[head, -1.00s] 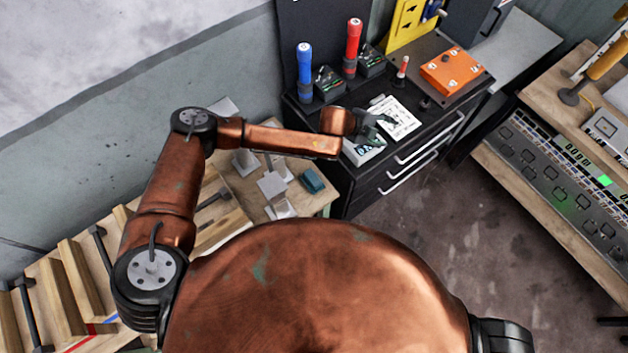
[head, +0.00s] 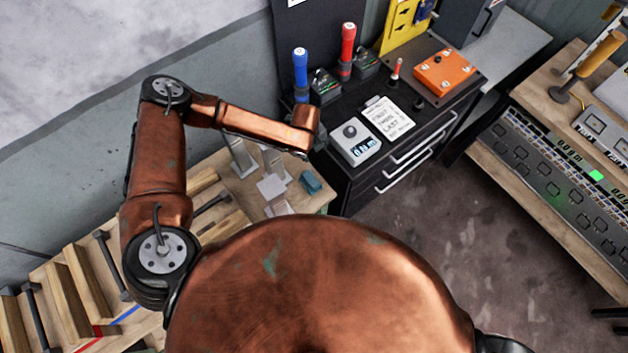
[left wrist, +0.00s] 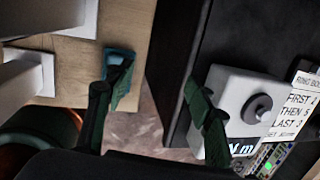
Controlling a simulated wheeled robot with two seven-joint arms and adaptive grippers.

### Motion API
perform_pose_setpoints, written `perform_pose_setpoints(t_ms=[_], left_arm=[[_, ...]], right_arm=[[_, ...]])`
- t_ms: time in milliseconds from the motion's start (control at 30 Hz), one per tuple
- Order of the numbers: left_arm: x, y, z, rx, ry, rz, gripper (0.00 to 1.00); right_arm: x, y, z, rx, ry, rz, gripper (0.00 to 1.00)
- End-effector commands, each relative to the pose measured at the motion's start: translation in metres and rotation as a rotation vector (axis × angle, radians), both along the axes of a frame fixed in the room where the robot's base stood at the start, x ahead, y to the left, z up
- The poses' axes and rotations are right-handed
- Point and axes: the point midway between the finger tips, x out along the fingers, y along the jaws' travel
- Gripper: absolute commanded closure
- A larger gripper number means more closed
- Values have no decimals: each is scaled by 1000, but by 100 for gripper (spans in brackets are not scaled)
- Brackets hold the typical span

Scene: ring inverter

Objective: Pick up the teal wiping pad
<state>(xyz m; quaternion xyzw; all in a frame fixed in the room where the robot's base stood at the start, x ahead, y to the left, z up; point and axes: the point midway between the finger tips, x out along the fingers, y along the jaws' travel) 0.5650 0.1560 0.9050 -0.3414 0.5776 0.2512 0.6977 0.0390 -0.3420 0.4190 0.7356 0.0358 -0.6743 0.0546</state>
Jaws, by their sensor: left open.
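The teal wiping pad (head: 311,181) lies near the right edge of a wooden table, left of the black drawer cabinet. It also shows in the left wrist view (left wrist: 121,72), partly covered by one of my fingers. My left gripper (left wrist: 152,82) is open with nothing between its fingers. In the left wrist view, its left finger overlaps the pad and its right finger overlaps a grey device. In the head view, my left wrist is above the cabinet's left edge, up and right of the pad, and its fingers are mostly hidden. My right gripper is out of view.
Metal pieces (head: 271,186) stand left of the pad. The black cabinet (head: 352,187) holds a grey meter (head: 355,144), a paper note (head: 389,118), blue and red handled tools and an orange box (head: 444,71). A gap with floor shows between table and cabinet in the wrist view.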

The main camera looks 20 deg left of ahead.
Motion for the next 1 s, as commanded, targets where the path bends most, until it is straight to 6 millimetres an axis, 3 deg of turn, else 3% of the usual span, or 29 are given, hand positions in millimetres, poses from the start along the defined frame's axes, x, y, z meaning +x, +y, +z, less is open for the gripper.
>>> perform_pose_setpoints(t_ms=[133, 333, 1000], left_arm=[[-34, -4, -16, 21, 100, 4, 51], [-68, -7, -31, 42, 200, 4, 51], [-61, -8, -106, 45, 209, 4, 51]], right_arm=[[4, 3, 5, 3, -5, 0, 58], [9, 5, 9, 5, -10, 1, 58], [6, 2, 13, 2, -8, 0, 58]])
